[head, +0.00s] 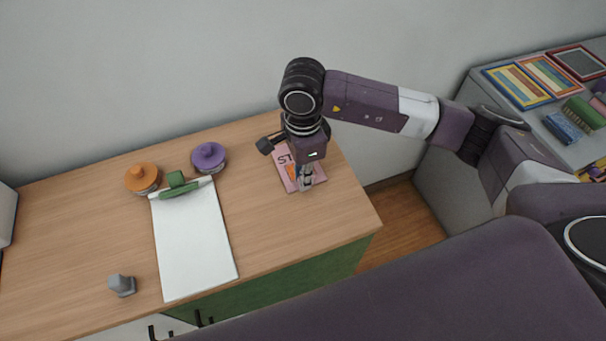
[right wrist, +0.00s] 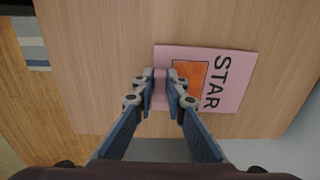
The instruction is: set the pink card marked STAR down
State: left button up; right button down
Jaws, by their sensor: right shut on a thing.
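The pink card marked STAR (head: 283,168) is at the right end of the wooden tabletop. It looks flat, at or just above the wood; the gap, if any, cannot be told. In the right wrist view the card (right wrist: 205,80) shows its black lettering and part of an orange picture. My right gripper (head: 306,184) points down over the card and hides part of it. In the right wrist view its fingers (right wrist: 160,80) are shut on the card's edge. My left gripper is not in view.
A white clipboard (head: 193,240) with a green clip lies mid-table. An orange-lidded jar (head: 143,177) and a purple-lidded jar (head: 209,157) stand behind it. A grey piece (head: 122,285) is at front left. A grey shelf unit (head: 432,165) with books stands right, past a floor gap.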

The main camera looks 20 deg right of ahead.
jog(key=c, duration=1.9)
grip_release()
jog(key=shift+f, duration=0.1)
jog(key=shift+c, duration=0.2)
jog(key=shift+r+p, duration=0.25)
jog(key=shift+p, duration=0.05)
jog(key=shift+r, duration=0.3)
notch_tip(320, 180, up, 11)
jog(key=b, duration=0.2)
jog(key=shift+r, duration=0.15)
jog(key=shift+s, duration=0.15)
